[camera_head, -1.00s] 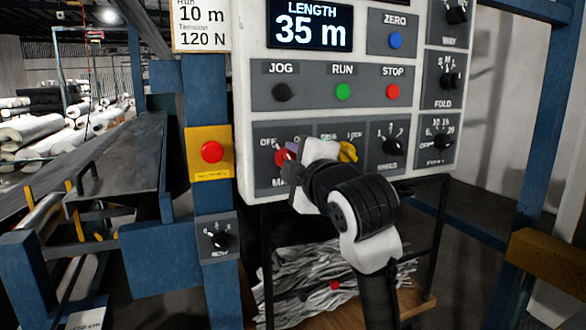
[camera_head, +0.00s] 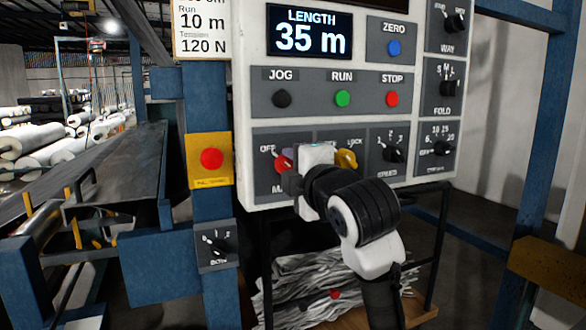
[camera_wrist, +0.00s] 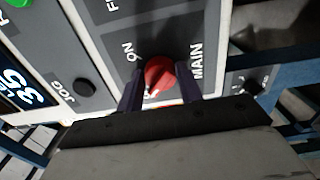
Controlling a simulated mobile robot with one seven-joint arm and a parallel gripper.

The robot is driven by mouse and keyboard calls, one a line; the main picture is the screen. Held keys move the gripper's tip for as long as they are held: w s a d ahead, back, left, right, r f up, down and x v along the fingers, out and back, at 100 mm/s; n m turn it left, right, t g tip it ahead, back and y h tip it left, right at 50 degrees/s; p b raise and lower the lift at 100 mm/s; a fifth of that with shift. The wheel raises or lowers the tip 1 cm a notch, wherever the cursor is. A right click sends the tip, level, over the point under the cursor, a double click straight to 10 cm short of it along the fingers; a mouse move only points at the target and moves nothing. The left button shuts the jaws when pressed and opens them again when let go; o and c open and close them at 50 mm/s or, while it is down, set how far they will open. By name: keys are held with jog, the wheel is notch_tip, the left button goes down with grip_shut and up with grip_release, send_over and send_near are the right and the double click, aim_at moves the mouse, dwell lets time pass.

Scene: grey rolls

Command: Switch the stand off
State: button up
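The red MAIN knob (camera_head: 281,164) sits at the lower left of the white control panel (camera_head: 248,108), near an OFF label. In the wrist view the red knob (camera_wrist: 159,74) is between my gripper's two dark fingers, with ON and MAIN labels beside it. My gripper (camera_wrist: 160,84) is open, one finger on each side of the knob, with small gaps showing. In the head view my gripper (camera_head: 288,168) is at the panel and partly hides the knob and its labels. I cannot tell clearly which mark the knob points to.
The display (camera_head: 309,32) reads 35 m. Black JOG (camera_head: 281,98), green RUN (camera_head: 343,98) and red STOP (camera_head: 392,98) buttons lie above. A yellow knob (camera_head: 346,160) is close to my wrist's right. A red button on a yellow plate (camera_head: 211,158) is on the blue post to the left.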

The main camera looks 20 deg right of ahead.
jog(key=o, duration=0.4)
jog(key=s+b, duration=0.1)
jog(key=s, duration=1.2)
jog(key=shift+s+d+b, duration=0.25)
jog(key=shift+s+b, duration=0.1)
jog(key=shift+s, duration=0.05)
